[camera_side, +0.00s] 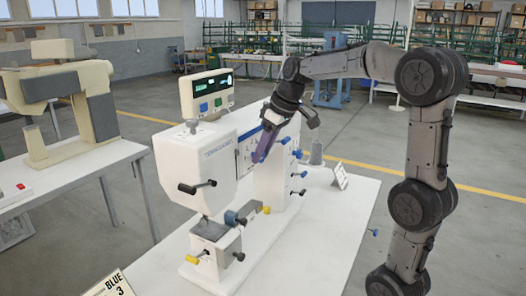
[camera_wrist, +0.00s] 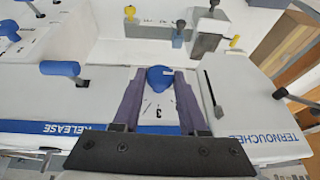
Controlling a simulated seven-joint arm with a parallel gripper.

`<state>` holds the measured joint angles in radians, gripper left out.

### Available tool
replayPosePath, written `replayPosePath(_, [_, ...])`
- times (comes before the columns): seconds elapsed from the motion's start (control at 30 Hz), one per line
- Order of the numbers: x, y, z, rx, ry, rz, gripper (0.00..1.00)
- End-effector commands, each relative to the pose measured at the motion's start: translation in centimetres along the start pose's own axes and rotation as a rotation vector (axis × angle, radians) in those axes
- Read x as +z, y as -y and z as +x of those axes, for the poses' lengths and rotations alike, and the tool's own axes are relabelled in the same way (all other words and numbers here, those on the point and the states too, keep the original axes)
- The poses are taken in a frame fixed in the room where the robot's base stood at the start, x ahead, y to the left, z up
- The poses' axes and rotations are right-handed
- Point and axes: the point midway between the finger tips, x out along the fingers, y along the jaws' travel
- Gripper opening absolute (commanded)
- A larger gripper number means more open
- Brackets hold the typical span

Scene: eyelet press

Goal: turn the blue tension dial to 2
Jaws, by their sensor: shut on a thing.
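The eyelet press (camera_side: 215,150) is a white machine on a white table. In the wrist view, a blue dial (camera_wrist: 160,78) stands on a white plate with tick marks and a printed 3. My gripper (camera_wrist: 160,76) has its two purple fingers on either side of the dial and is shut on it. The dial's pointer and most of its scale are hidden, so I cannot read its setting. In the side view, my gripper (camera_side: 259,155) is against the press's side face and hides the dial.
A black slider (camera_wrist: 212,92) is close to the right finger. A card (camera_side: 112,286) reads BLUE 3.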

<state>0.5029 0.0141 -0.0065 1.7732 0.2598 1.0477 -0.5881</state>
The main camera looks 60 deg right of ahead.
Motion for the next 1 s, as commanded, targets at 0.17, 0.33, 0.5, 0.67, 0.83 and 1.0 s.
replayPosePath(0.17, [0.0,-0.4,0.0,-0.091,0.000,0.042,0.00])
replayPosePath(0.33, [0.1,-0.7,0.1,-0.219,0.000,0.096,0.00])
replayPosePath(0.5, [0.1,-0.9,0.1,-0.355,-0.002,0.152,0.00])
replayPosePath(0.67, [0.1,-1.1,0.2,-0.471,-0.001,0.198,0.00])
replayPosePath(0.83, [0.1,-1.2,0.3,-0.569,-0.002,0.238,0.00])
replayPosePath(1.0, [0.1,-1.2,0.3,-0.635,-0.002,0.263,0.00])
